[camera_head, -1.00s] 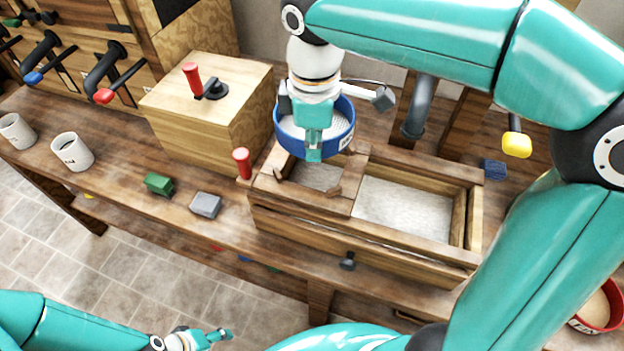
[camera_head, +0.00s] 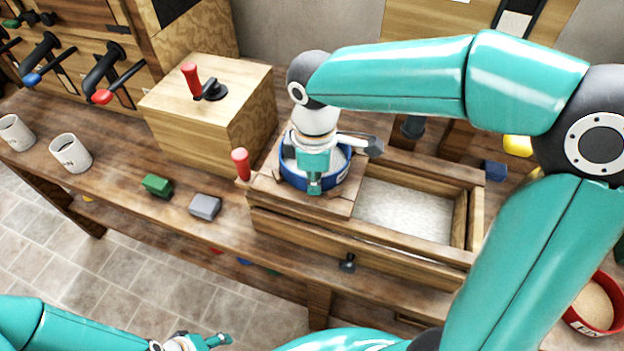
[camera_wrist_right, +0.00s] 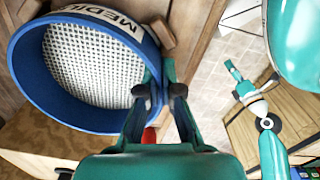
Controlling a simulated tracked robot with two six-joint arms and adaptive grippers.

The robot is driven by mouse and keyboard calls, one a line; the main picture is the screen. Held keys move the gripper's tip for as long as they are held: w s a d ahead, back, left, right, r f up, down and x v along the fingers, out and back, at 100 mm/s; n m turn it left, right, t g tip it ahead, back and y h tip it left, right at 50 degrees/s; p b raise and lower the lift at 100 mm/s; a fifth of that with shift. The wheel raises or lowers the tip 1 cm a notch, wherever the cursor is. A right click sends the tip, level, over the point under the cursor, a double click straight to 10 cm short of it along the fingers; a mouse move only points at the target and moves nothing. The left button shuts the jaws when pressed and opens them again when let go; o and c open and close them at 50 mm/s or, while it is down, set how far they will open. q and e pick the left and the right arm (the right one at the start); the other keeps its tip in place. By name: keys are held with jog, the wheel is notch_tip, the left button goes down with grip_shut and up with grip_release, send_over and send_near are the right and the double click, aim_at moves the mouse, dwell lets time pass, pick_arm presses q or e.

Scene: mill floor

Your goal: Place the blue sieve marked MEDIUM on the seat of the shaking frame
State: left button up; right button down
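The blue sieve (camera_head: 291,176) has a white mesh; in the right wrist view (camera_wrist_right: 25,75) its label reads MEDIUM. It sits over the seat at the left end of the wooden shaking frame (camera_head: 345,208) and covers the opening there. Whether it rests fully on the seat or hovers slightly, I cannot tell. My right gripper (camera_head: 314,186) is shut on the sieve's near rim, one finger inside and one outside in the right wrist view (camera_wrist_right: 163,88). My left gripper (camera_head: 218,339) is low at the bottom, away from the bench; its opening is unclear.
A red-handled peg (camera_head: 241,163) stands left of the seat. A wooden box with a red crank (camera_head: 205,105), a green block (camera_head: 157,185), a grey block (camera_head: 205,206) and white mugs (camera_head: 70,153) stand left. A red sieve (camera_head: 597,305) is at lower right.

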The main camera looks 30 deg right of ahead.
jog(key=shift+f, duration=0.15)
jog(key=c, duration=1.3)
grip_release()
jog(key=shift+r, duration=0.3)
notch_tip(320, 180, up, 12)
jog(key=shift+s+f+p, duration=0.1)
jog(key=shift+p, duration=0.6)
